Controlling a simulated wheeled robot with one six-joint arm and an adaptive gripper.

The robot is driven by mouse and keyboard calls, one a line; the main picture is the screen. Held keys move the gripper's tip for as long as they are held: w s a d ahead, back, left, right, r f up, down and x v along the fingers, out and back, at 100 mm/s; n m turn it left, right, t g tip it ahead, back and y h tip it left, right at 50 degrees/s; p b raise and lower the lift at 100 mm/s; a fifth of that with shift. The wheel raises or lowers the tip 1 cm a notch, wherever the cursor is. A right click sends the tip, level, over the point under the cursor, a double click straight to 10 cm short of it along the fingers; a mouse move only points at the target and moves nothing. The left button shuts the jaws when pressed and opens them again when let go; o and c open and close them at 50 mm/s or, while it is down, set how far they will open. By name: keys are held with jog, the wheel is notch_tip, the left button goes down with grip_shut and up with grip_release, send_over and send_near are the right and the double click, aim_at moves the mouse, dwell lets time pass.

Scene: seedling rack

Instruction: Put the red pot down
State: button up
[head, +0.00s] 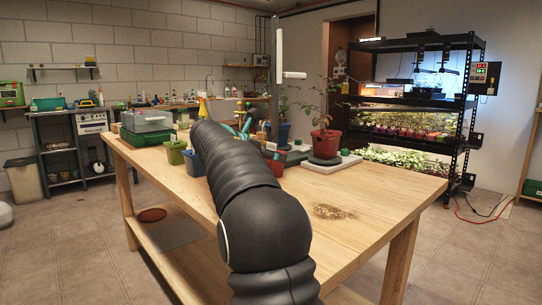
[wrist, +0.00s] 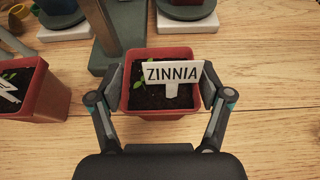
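A red square pot (wrist: 163,105) of dark soil, with small green sprouts and a white ZINNIA label (wrist: 172,73), is between the fingers of my gripper (wrist: 161,92) in the wrist view. The finger pads press against its left and right sides. I cannot tell whether its base touches the table. A second red pot (wrist: 45,92), with a sprout and a partly seen white label, stands to the left. In the head view my arm hides most of the gripper area; part of a red pot (head: 274,163) shows beside the arm, and I cannot tell which one it is.
The wooden table (head: 375,190) has free room at its front right. A larger red pot with a plant (head: 325,144) stands on a pale slab behind. A grey-green stand base (wrist: 112,60) is just behind the held pot. Green (head: 175,152) and blue pots stand at left.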

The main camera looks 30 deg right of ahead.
jog(key=shift+o, duration=0.2)
jog(key=shift+r, duration=0.15)
jog(key=p+v, duration=0.1)
jog(key=v, duration=1.1)
jog(key=shift+d, duration=0.1)
